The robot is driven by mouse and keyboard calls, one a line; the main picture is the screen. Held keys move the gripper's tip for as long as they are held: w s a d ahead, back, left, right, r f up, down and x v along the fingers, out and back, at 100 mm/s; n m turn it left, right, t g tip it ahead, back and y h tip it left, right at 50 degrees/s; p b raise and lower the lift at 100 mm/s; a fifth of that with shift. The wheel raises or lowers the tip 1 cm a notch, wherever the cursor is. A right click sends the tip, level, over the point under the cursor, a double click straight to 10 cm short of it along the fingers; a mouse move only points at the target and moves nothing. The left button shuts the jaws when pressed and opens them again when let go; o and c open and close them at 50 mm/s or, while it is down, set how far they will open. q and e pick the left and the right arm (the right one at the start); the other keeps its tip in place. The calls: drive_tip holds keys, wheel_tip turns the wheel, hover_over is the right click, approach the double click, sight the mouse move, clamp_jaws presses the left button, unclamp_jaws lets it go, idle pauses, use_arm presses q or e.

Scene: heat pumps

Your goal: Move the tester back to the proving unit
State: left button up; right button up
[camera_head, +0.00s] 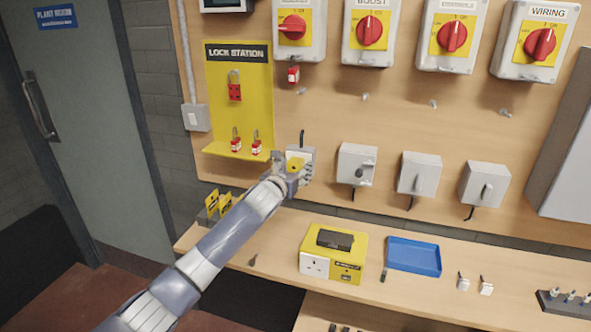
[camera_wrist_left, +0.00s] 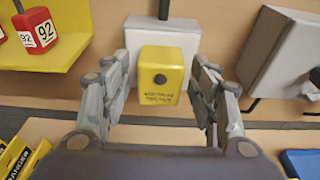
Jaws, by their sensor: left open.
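The tester is a small yellow block with a dark round spot and "voltage tester" lettering, in the left wrist view (camera_wrist_left: 160,78). It stands in front of a pale grey box on the wall board; I cannot tell if they touch. My left gripper (camera_wrist_left: 160,95) is open, with its fingers on either side of the tester. In the head view my left gripper (camera_head: 293,170) is at the wall board and the tester (camera_head: 295,164) shows as a small yellow patch. The proving unit (camera_head: 345,273), yellow with a dark top and a white socket, sits on the bench. My right gripper is not in view.
A blue tray (camera_head: 413,257) lies right of the proving unit. The yellow lock station (camera_head: 240,100) with red padlocks is left of my gripper. More grey boxes (camera_head: 419,174) line the board to the right. Small parts lie farther right on the bench.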

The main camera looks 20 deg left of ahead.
use_arm(q)
drive_tip(key=c, duration=1.1)
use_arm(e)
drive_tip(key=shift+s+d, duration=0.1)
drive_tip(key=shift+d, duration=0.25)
use_arm(q)
drive_tip(key=shift+o, duration=0.2)
drive_tip(key=shift+s, duration=0.15)
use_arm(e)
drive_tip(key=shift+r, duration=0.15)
use_arm(q)
drive_tip(key=shift+s+r+p, duration=0.1)
drive_tip(key=shift+s+p, duration=0.1)
drive_tip(key=shift+p, duration=0.25)
drive_tip(key=s+p, duration=0.4)
drive_tip(key=s, duration=0.2)
drive_tip(key=shift+s+a, duration=0.15)
drive_tip(key=shift+s, duration=0.1)
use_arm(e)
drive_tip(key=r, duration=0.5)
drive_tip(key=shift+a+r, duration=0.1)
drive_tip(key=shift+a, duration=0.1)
